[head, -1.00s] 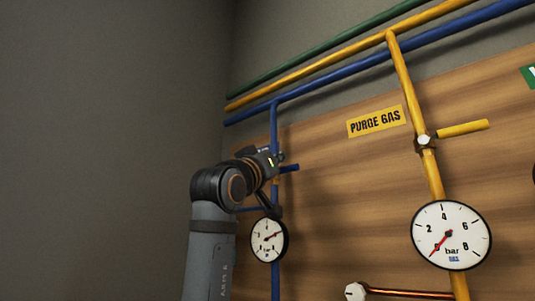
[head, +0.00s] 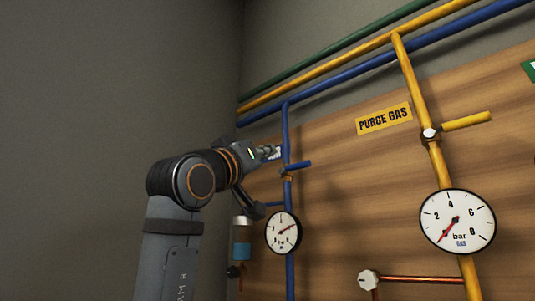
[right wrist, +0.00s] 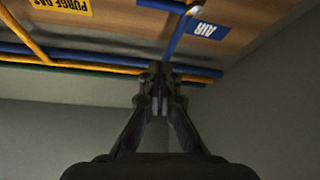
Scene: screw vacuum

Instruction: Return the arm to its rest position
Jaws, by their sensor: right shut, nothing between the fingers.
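My right arm rises from the bottom left of the head view. Its gripper (head: 266,151) is left of the blue valve handle (head: 297,165) and apart from it. In the right wrist view the two dark fingers (right wrist: 158,78) meet with nothing between them. They are shut and point toward the pipes and the wooden panel. My left gripper is not in view.
Blue (head: 345,83), yellow and green pipes run along the panel top. A yellow valve handle (head: 466,121), a gas gauge (head: 457,222) and a smaller gauge (head: 283,233) are on the panel. The grey wall at left is clear.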

